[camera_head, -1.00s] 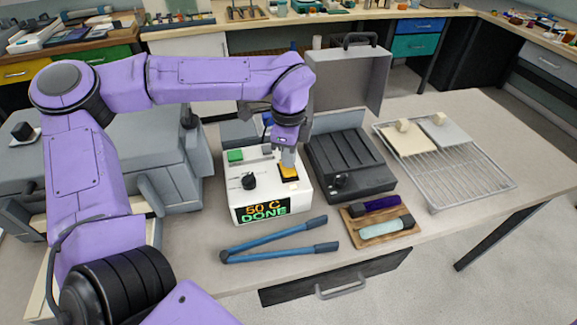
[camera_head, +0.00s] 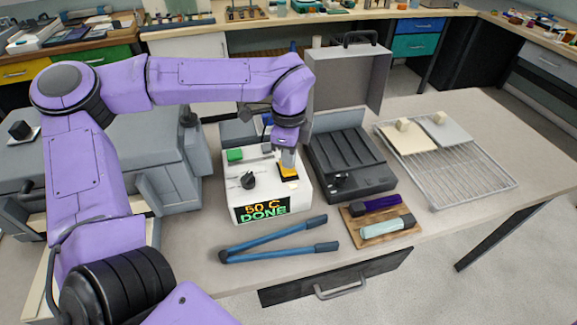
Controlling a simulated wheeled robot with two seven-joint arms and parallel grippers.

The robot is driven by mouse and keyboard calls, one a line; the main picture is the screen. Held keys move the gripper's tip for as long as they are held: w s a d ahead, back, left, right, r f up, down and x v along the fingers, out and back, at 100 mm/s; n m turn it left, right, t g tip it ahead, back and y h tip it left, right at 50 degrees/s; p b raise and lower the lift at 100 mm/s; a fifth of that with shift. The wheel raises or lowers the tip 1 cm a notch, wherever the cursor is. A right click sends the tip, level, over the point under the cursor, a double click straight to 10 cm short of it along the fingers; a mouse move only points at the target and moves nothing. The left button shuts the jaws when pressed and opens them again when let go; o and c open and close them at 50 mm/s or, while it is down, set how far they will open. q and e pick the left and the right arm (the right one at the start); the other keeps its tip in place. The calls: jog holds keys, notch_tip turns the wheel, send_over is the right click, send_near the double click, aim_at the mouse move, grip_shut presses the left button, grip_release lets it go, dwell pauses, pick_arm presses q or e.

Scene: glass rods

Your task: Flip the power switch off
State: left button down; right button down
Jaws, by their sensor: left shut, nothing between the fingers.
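The white control box (camera_head: 236,205) stands on the table with a lit display (camera_head: 262,210) that reads "50 C DONE". On its top are a green button (camera_head: 235,155), a black knob (camera_head: 248,181) and a yellow-orange power switch (camera_head: 289,173). My left gripper (camera_head: 288,160) points down with its fingers shut and empty, its tips at the switch. The fingers hide part of the switch, and I cannot tell whether they touch it or which way it is tipped. My right gripper is not in view.
Blue-handled tongs (camera_head: 275,238) lie in front of the box. A dark grey case (camera_head: 350,160) stands close on its right. A wooden tray (camera_head: 354,229) with two handled tools and a wire rack (camera_head: 470,178) are farther right. An open drawer (camera_head: 340,277) juts out below.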

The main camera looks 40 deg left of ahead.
aim_at(289, 170)
pick_arm(q)
jog(key=shift+f+b, duration=0.85)
jog(key=shift+f, duration=0.2)
dwell(0.4)
jog(key=shift+w+r+p, duration=0.1)
jog(key=shift+r+p, duration=0.6)
jog(key=shift+r, duration=0.25)
notch_tip(289, 170, up, 5)
jog(key=p, duration=0.3)
jog(key=shift+r, duration=0.15)
